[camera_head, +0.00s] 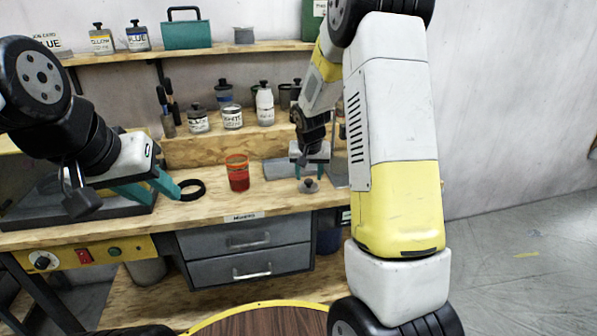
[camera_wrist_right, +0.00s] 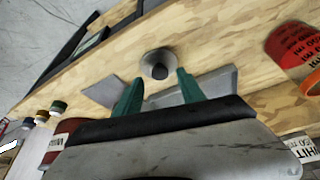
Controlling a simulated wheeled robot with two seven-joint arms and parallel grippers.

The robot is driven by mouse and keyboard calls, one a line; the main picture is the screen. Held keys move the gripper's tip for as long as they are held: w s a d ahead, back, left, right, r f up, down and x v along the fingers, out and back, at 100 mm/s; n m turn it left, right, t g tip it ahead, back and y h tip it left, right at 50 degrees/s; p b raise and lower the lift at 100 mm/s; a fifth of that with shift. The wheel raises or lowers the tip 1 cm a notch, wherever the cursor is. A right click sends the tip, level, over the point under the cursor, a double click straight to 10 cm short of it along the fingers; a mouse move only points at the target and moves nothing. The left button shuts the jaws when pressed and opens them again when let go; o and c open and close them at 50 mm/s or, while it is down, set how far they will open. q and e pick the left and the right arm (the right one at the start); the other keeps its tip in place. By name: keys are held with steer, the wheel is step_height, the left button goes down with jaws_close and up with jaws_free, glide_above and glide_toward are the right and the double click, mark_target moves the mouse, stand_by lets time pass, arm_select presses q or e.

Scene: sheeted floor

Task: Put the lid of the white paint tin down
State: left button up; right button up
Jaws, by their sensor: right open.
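A small grey lid with a dark knob (camera_head: 309,186) lies on the bench top near its front edge, knob up. It also shows in the right wrist view (camera_wrist_right: 158,62), just beyond the fingertips. My right gripper (camera_head: 309,174) is above the lid; its teal fingers (camera_wrist_right: 156,82) are apart with nothing between them. The white paint tin (camera_head: 232,117) stands on the raised wooden step at the back, with no knob showing on top. Its label shows partly in the right wrist view (camera_wrist_right: 303,150). My left gripper (camera_head: 164,196) is open and empty over the bench's left side.
A red-orange tin (camera_head: 238,174) stands mid-bench, with a black ring (camera_head: 191,190) to its left. A silver tin (camera_head: 198,121) and a white bottle (camera_head: 265,105) flank the white tin. A grey flat block (camera_head: 280,168) lies left of my right gripper.

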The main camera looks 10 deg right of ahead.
steer(key=s+a+r+n+t+y, duration=0.1)
steer(key=s+a+r+y, duration=0.1)
steer(key=s+r, duration=1.45)
steer(key=s+a+r+n+t+y, duration=0.1)
steer(key=s+a+r+n, duration=0.1)
steer(key=s, duration=1.3)
steer(key=shift+a+r, duration=0.25)
steer(key=shift+r, duration=0.45)
